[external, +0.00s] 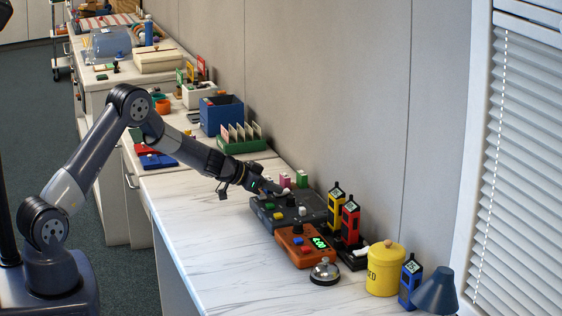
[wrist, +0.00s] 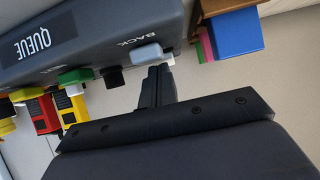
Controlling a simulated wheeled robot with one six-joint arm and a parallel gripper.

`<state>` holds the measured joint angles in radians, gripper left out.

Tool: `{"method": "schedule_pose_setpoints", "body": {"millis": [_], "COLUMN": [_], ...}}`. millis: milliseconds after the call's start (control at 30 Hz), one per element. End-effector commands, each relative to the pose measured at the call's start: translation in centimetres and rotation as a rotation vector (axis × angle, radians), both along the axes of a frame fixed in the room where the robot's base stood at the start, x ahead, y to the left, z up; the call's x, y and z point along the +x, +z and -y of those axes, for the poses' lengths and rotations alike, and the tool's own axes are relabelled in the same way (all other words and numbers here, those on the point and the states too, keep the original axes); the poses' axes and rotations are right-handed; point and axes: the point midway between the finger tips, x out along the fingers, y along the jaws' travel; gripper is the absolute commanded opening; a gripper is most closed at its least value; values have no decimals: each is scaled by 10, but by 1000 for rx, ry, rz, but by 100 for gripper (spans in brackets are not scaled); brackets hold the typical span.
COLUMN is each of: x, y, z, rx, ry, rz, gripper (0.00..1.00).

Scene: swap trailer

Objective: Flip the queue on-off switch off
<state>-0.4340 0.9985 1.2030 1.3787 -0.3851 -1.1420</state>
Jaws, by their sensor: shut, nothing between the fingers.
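The queue console (external: 262,212) is a dark grey box on the white counter in the external view. In the wrist view its face (wrist: 100,30) fills the upper left, with a QUEUE label (wrist: 36,42), a grey piece (wrist: 147,53) by the word BACK, a green piece (wrist: 75,76) and a black knob (wrist: 114,77). My gripper (external: 277,191) is shut and empty over the console's far side; in the wrist view its fingertips (wrist: 160,73) are close to the grey piece. A small white part (wrist: 170,59) shows behind the fingertips. I cannot tell which part is the on-off switch, nor its setting.
An orange box with a green display (external: 300,250) and a silver bell (external: 325,271) stand in front of the console. Red (external: 350,220) and yellow (external: 335,208) upright devices and a yellow canister (external: 384,270) stand to the right. The counter's left front is clear.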

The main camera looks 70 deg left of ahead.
Motion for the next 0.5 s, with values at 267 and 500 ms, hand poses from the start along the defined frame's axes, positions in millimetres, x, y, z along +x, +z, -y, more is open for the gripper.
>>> {"method": "schedule_pose_setpoints", "body": {"millis": [267,500], "x": [0,0], "y": [5,15], "z": [0,0], "rx": [0,0], "ry": [0,0], "rz": [-2,-2], "gripper": [0,0]}}
